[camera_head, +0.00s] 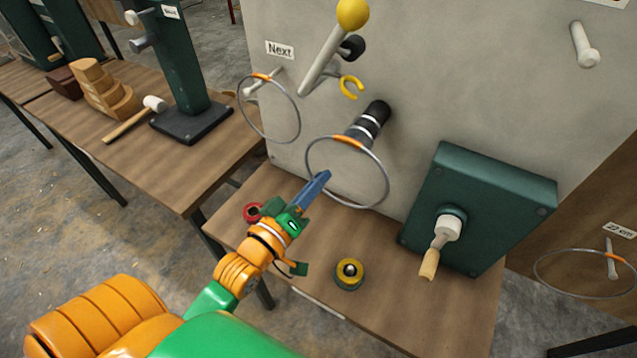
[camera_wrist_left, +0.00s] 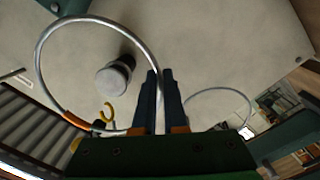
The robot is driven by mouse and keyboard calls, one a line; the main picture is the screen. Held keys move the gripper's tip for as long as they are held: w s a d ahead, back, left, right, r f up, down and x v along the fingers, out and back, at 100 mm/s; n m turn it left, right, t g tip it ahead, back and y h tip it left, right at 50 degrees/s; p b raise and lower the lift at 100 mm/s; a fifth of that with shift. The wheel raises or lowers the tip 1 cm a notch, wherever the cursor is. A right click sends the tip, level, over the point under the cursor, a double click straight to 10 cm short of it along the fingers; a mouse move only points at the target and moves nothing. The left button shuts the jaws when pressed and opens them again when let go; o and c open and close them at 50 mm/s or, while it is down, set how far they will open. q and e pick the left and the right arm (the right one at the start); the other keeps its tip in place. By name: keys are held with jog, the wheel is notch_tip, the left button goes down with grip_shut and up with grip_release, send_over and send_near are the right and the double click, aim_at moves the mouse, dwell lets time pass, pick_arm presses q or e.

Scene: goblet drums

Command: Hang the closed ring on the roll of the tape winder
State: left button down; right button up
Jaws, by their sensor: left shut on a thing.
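My left gripper (camera_head: 318,184) is shut on the left side of a thin grey closed ring (camera_head: 386,182) with an orange section at its top. The wrist view shows the fingers (camera_wrist_left: 159,85) at the rim of this ring (camera_wrist_left: 40,58). The dark roll with pale bands (camera_head: 371,120) sticks out from the grey panel, just above and behind the ring's top. In the wrist view the roll's round grey end (camera_wrist_left: 113,79) appears inside the ring's outline. I cannot tell whether the ring is around the roll or in front of it. My right gripper is not in view.
A second ring (camera_head: 298,118) hangs by the "Next" label (camera_head: 280,50); a third (camera_head: 540,282) hangs lower right. A yellow-knobbed lever (camera_head: 325,55) and yellow hook (camera_head: 350,88) are above the roll. A green crank box (camera_head: 480,200) stands right. A yellow-black disc (camera_head: 349,285) lies on the table.

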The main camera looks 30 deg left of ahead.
pick_arm(q)
jog(key=w+f+b, duration=0.1)
jog(key=w+b, duration=0.2)
jog(key=w, duration=0.5)
jog(key=shift+a+f, duration=0.15)
jog(key=shift+f, duration=0.05)
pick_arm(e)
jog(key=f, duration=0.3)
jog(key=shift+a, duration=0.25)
pick_arm(q)
jog(key=c, duration=0.9)
grip_release()
jog(key=shift+s, duration=0.1)
